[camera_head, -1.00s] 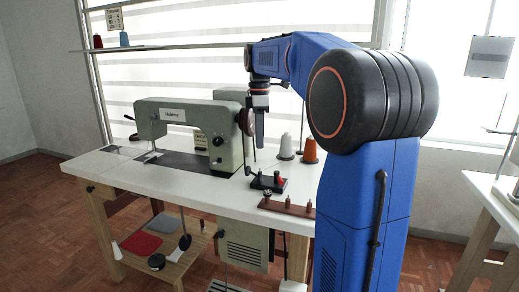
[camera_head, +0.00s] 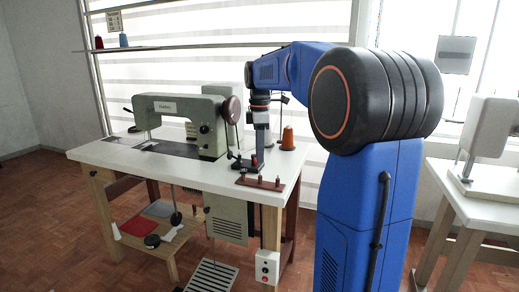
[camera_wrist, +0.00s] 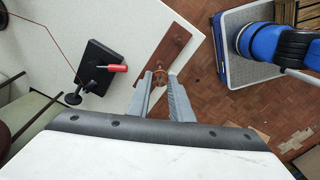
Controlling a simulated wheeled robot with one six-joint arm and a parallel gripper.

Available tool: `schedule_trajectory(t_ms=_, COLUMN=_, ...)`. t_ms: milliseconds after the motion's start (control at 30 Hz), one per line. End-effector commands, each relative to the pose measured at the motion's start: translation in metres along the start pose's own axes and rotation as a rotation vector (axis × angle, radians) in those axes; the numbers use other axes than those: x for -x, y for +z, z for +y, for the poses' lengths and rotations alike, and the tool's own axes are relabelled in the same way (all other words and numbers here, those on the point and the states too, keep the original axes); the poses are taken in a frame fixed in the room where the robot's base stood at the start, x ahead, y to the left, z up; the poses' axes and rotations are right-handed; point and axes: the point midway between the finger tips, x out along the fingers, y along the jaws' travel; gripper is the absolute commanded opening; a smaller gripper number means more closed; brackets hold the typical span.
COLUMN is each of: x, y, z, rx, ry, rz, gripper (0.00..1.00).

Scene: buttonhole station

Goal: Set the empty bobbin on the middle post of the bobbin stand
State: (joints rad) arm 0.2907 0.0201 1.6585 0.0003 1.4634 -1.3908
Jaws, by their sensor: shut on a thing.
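The bobbin stand is a brown wooden bar with short upright posts (camera_head: 257,183) at the table's front right edge. In the wrist view its bar (camera_wrist: 177,42) runs diagonally, its near end close to my fingertips. My gripper (camera_wrist: 160,79) is shut on a small, ring-like, copper-brown piece (camera_wrist: 160,77), seemingly the empty bobbin, partly hidden by the fingers. In the head view my gripper (camera_head: 260,150) points down behind the stand, beside the winder; the bobbin cannot be made out there. No post visibly carries a bobbin. The gap between bobbin and posts cannot be judged.
A black winder block (camera_wrist: 100,66) with a red-topped part (camera_wrist: 117,68) stands left of the stand. The sewing machine (camera_head: 180,120) is farther left. An orange thread cone (camera_head: 287,138) stands behind, right. Floor lies beyond the table edge (camera_wrist: 130,103).

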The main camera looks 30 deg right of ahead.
Motion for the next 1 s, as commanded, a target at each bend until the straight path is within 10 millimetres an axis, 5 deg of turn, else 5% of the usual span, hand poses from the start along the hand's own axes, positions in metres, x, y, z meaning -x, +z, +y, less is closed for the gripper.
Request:
schedule_trajectory(t_ms=700, x=-0.044, y=0.0, z=0.0, rx=0.0, ry=0.0, rz=0.0, gripper=0.0)
schedule_trajectory(t_ms=1000, x=-0.047, y=0.0, z=0.0, rx=0.0, ry=0.0, rz=0.0, gripper=0.0)
